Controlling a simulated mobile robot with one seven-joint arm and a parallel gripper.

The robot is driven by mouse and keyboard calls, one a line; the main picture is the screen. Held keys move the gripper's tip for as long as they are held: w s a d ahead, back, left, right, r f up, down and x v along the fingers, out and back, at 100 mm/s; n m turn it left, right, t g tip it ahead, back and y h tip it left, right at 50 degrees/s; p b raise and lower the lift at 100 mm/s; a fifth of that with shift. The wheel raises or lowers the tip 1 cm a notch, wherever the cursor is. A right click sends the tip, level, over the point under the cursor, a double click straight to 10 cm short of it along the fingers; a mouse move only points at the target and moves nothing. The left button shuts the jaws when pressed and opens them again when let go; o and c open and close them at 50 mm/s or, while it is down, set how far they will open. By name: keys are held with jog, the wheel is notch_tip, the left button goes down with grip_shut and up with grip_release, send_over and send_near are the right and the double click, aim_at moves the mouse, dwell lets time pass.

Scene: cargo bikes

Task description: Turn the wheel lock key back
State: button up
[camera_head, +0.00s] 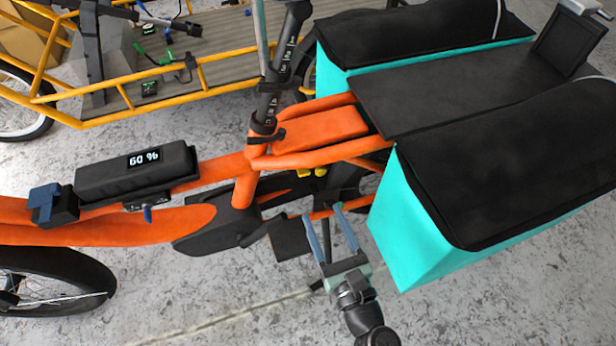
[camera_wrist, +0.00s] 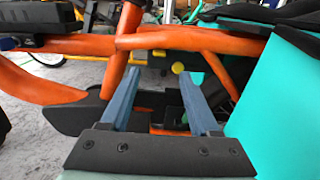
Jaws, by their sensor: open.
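My gripper (camera_head: 322,213) is low beside the orange cargo bike (camera_head: 215,145), near the pedal area and left of the front turquoise pannier. Its two blue fingers are apart, with nothing between them. In the wrist view my gripper (camera_wrist: 160,73) points at the gap under the orange frame tubes. Two small yellow parts show there, one nearly round (camera_wrist: 178,67) and one smaller (camera_wrist: 159,54), beyond the fingertips. The yellow parts (camera_head: 313,172) also show under the frame in the head view. They may belong to the wheel lock; I cannot make out the key's shape or angle.
The black-topped turquoise pannier (camera_head: 390,225) stands close on the right. A black pedal (camera_head: 290,238) lies just left of my fingers. A battery (camera_head: 137,170) reading 60 % sits on the frame, with a small blue-headed key (camera_head: 147,214) below. A yellow-framed bike (camera_head: 150,105) stands behind.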

aim_at(305, 175)
jog(key=b+x, duration=0.2)
jog(key=x, duration=0.9)
jog(key=shift+w+a+b, duration=0.1)
jog(key=shift+b, duration=0.25)
jog(key=shift+c, duration=0.3)
grip_shut()
